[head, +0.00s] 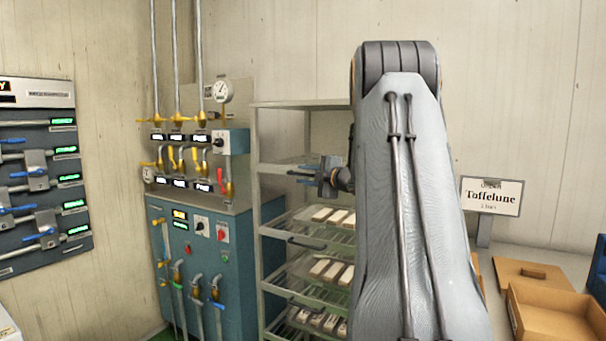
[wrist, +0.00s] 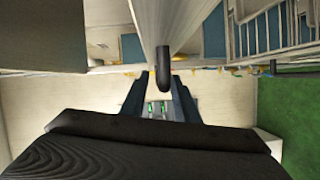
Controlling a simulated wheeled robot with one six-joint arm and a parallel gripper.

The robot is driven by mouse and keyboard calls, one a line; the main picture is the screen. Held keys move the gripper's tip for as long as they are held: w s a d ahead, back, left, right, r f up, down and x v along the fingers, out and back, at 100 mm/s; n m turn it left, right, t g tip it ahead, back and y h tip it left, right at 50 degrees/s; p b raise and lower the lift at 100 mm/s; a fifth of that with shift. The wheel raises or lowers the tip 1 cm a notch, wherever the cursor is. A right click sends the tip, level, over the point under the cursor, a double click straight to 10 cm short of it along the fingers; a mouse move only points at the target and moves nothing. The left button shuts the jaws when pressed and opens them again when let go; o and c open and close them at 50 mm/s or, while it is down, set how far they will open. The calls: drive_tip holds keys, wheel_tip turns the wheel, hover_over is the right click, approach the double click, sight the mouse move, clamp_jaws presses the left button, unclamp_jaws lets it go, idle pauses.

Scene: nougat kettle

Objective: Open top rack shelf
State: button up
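The rack (head: 257,180) stands right of the blue machine, and its top shelf (head: 285,163) is a pale wire tray that looks empty. My gripper (head: 304,177) is at the front of this shelf, with its fingers pointing left. In the wrist view the two dark fingers (wrist: 157,92) are apart. A dark rounded handle (wrist: 162,70) of the shelf lies at the gap between the fingertips. I cannot tell whether the fingers touch it. My arm hides the right part of the rack.
Lower shelves (head: 320,238) hold pale bars and have dark front handles. A blue machine (head: 185,285) with pipes and valves stands close on the left. On the right are a sign (head: 491,197) and a cardboard box (head: 555,318) on a table.

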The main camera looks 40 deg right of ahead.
drive_tip(key=shift+w, duration=0.5)
drive_tip(key=shift+c, duration=0.3)
clamp_jaws()
